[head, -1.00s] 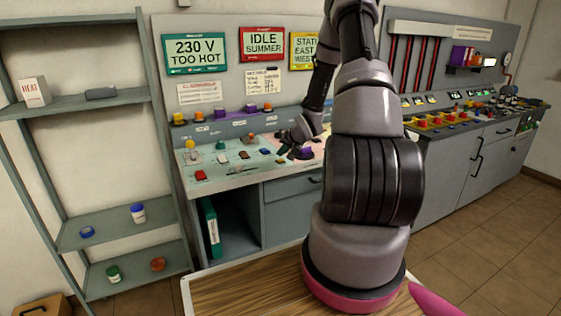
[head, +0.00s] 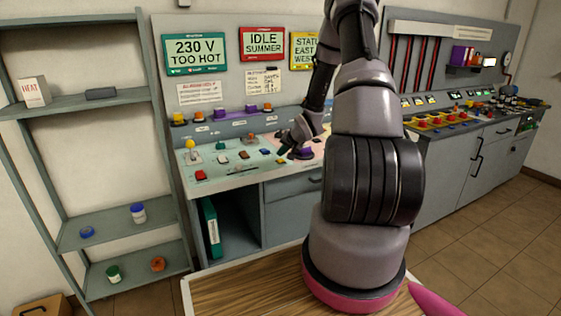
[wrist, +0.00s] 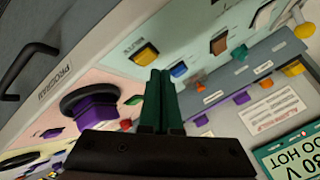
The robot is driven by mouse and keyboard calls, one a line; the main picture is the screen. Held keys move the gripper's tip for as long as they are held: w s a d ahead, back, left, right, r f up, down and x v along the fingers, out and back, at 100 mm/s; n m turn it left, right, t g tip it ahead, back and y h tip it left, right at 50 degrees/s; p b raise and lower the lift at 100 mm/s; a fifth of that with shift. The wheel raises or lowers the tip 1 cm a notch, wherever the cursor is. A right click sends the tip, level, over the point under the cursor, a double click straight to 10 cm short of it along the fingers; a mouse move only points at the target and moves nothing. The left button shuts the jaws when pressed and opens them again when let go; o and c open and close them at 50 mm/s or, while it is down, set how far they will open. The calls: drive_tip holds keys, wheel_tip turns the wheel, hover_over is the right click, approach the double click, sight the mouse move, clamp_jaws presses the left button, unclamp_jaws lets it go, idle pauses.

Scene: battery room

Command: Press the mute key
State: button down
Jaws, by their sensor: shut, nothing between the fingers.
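The panel desk (head: 215,180) carries several coloured keys and knobs, but their labels are too small to read, so I cannot tell which is the mute key. My gripper (wrist: 160,75) is shut and empty, its dark green fingers over the panel between a yellow key (wrist: 145,54) and a purple knob (wrist: 97,110) with a dark round base. A blue key (wrist: 179,69) lies just right of the fingertips. Whether the fingertips touch the panel is unclear. In the head view my gripper (head: 284,150) hangs low over the desk, beside the purple knob (head: 304,153).
A brown key (wrist: 219,44), an orange one (wrist: 201,86) and a green one (wrist: 240,52) lie nearby in the wrist view. A raised ledge (head: 232,124) with purple and yellow knobs runs behind. A shelf rack (head: 115,232) stands left. Another control bench (head: 455,150) stands right.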

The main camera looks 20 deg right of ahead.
sight(281, 161)
drive_tip(key=shift+f, duration=0.4)
drive_tip(key=shift+f, duration=0.45)
idle(0.7)
idle(0.4)
drive_tip(key=shift+r, duration=0.85)
drive_tip(key=shift+r, duration=2.5)
drive_tip(key=shift+r, duration=0.1)
